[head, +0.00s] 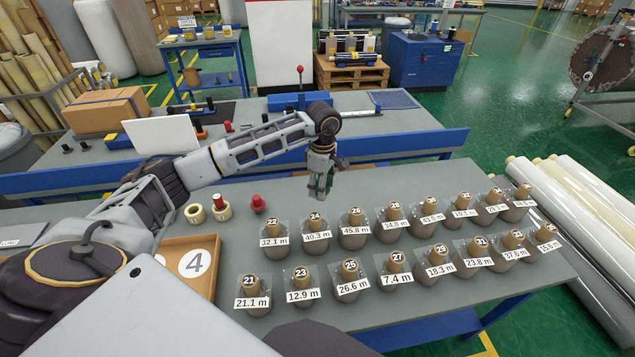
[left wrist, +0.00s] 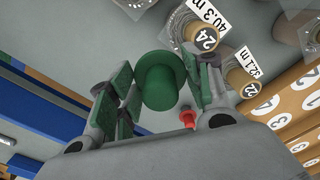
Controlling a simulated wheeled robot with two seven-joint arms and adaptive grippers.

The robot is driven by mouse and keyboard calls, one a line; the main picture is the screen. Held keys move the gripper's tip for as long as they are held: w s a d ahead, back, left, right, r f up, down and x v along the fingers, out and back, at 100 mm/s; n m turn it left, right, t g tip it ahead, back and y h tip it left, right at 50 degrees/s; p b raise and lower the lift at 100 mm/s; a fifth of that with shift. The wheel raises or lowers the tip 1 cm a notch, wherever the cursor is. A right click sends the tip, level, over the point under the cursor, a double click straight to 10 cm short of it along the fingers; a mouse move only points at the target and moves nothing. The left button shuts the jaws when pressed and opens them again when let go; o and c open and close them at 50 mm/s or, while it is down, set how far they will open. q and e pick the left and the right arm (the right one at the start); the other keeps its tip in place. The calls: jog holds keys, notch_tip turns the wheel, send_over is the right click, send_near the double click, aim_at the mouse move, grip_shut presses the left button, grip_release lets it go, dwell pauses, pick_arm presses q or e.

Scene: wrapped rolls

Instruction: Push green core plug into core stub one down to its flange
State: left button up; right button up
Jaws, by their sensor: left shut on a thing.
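My left gripper (head: 320,188) is shut on the green core plug (left wrist: 160,82), above the table behind the row of wrapped rolls. In the head view the fingers mostly hide the plug. Core stub one (head: 195,215), a short cream open ring, stands on the table to the left of the gripper, well apart from it. My right gripper is not in view.
Two rows of numbered wrapped rolls (head: 352,283) fill the table's right and front. A loose red plug (head: 258,203) stands between the stubs and the rolls. A blue rail (head: 410,144) runs behind.

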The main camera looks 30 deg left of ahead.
pick_arm(q)
jog(key=s+d+r+m+p, duration=0.1)
jog(key=d+r+m+p, duration=0.1)
jog(key=m, duration=0.7)
jog(key=s+d+r+m+p, duration=0.1)
jog(key=d+r+m+p, duration=0.1)
jog(key=d+m+p, duration=0.2)
jog(key=shift+s+d+r+m, duration=0.2)
jog(key=shift+d+m, duration=1.4)
jog(key=shift+m, duration=1.3)
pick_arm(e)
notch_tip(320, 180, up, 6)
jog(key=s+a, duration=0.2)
pick_arm(q)
jog(key=shift+d+r+m, duration=0.1)
jog(key=shift+d+m, duration=0.1)
jog(key=shift+m, duration=0.1)
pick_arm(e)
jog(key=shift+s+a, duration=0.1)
